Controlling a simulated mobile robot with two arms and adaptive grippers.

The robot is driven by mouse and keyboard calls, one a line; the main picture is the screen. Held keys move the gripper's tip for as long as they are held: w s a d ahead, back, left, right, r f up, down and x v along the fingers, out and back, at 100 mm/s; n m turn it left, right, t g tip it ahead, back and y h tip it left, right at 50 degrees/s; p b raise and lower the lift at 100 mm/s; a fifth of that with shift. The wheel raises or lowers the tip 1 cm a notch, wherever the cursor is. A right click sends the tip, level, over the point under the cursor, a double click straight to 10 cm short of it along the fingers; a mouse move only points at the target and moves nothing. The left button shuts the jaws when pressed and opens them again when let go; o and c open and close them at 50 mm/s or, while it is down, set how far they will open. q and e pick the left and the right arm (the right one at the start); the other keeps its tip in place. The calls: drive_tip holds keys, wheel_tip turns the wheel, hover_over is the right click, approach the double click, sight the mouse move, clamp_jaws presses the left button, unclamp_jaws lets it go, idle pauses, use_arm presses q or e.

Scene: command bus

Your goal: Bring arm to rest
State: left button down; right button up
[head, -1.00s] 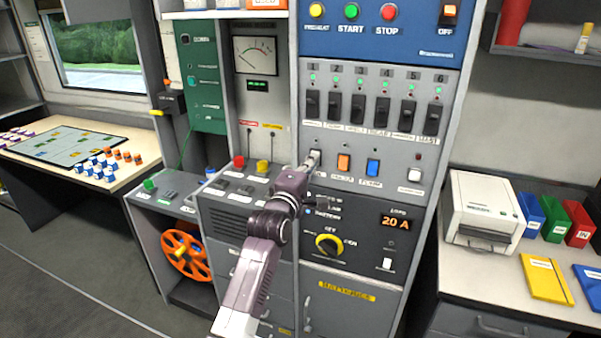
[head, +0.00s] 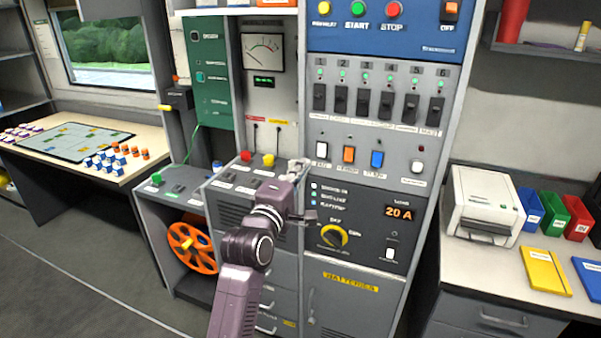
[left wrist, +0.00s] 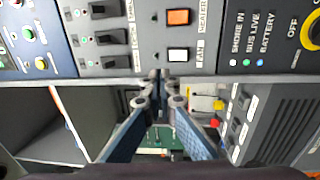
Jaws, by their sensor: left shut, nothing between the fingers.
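My left arm comes up from the bottom of the head view, in front of the control cabinet (head: 365,265). Its gripper (head: 298,166) is shut and empty, near the cabinet's left edge, left of the white rocker switch (head: 321,150). In the left wrist view the closed fingers (left wrist: 160,88) meet at the centre, with the white rocker (left wrist: 178,55) and orange rocker (left wrist: 178,17) above them. A gap shows between the fingertips and the white rocker in that view. My right gripper is not in view.
A row of black breaker switches (head: 365,103) and a yellow rotary knob (head: 334,236) are on the cabinet. A lower console (head: 235,180) with red and yellow plugs stands to the left. A printer (head: 484,203) sits on the right desk. The floor (head: 70,290) at left is clear.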

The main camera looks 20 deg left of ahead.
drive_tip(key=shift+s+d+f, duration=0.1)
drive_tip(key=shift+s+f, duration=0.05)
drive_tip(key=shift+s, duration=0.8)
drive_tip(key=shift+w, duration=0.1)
